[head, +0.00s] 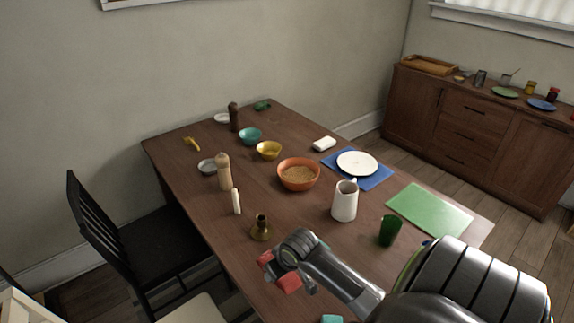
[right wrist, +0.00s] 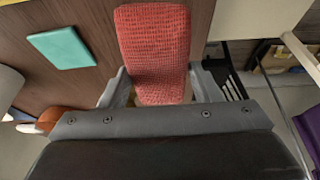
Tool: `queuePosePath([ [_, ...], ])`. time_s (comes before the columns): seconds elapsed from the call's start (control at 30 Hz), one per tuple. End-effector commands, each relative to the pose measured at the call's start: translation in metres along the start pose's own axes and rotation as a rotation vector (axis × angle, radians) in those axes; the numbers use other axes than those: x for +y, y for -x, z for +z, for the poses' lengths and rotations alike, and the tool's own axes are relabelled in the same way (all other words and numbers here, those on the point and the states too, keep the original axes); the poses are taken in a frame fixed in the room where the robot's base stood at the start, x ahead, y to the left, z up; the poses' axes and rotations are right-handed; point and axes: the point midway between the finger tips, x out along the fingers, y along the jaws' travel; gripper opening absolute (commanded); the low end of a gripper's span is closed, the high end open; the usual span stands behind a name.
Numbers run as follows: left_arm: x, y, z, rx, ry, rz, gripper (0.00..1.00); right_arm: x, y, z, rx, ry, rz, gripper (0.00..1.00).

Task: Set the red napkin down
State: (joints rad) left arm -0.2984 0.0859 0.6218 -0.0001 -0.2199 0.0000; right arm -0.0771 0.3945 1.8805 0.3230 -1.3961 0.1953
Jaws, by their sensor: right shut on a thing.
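The red napkin (right wrist: 153,45) is a folded, textured cloth. It is held between the two fingers of my right gripper (right wrist: 160,84) and sticks out beyond them in the right wrist view. In the head view my right gripper (head: 278,270) is over the near part of the brown table (head: 192,222), in front of the brass candlestick (head: 261,228). Red napkin (head: 289,284) shows there on both sides of the gripper, its middle hidden. I cannot tell whether the napkin touches the table. My left gripper is not in view.
A teal folded cloth (right wrist: 62,47) lies on the table near the napkin. A white pitcher (head: 344,202), a green cup (head: 389,231), an orange bowl (head: 298,175) and a white candle (head: 236,201) stand farther back. A black chair (head: 150,240) is at the left.

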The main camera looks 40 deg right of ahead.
Motion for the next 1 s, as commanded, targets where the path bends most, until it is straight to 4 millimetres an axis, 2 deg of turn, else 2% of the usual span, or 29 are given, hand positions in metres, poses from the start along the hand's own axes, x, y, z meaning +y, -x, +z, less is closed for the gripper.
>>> queuePosePath([
  [0.03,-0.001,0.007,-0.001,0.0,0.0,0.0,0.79,0.006,0.006,-0.002,-0.002,-0.005,0.003,0.35],
  [0.13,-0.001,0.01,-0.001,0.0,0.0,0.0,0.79,0.011,0.002,-0.001,-0.003,-0.015,0.002,0.35],
  [0.4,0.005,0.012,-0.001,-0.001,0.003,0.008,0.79,0.011,-0.038,0.017,-0.004,-0.017,0.001,0.35],
  [0.63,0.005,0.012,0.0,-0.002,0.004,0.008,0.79,0.011,-0.057,0.024,-0.003,-0.017,0.001,0.35],
  [0.83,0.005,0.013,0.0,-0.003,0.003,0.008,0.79,0.011,-0.081,0.034,-0.003,-0.016,0.002,0.35],
  [1.0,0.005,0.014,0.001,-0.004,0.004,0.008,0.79,0.011,-0.088,0.037,-0.001,-0.014,0.002,0.35],
])
